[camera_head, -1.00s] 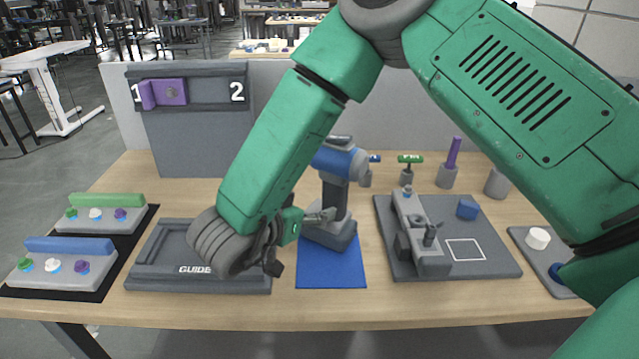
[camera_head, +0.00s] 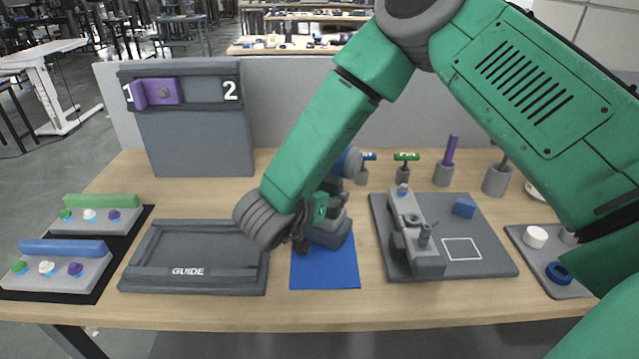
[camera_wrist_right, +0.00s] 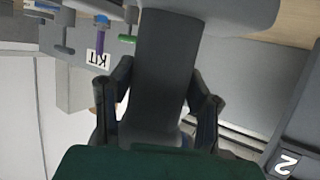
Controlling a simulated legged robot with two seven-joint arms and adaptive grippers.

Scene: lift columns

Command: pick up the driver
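The driver (camera_head: 349,163) is a blue and grey drill-shaped tool. It stands upright in a dark grey base (camera_head: 328,233) on a blue mat (camera_head: 325,270). In the head view my right arm covers much of it. My right gripper (camera_head: 328,203) is at the driver's handle. In the right wrist view the grey handle (camera_wrist_right: 163,70) runs between the two fingers of the gripper (camera_wrist_right: 161,78), one on each side. The fingers look spread, with a narrow gap beside the handle; firm contact does not show. My left gripper is not in view.
A grey tray marked GUIDE (camera_head: 190,284) lies left of the mat. A grey fixture board (camera_head: 490,262) lies to its right. A panel with a purple handle (camera_head: 160,92) stands behind at left. Button boxes (camera_head: 60,268) sit at far left.

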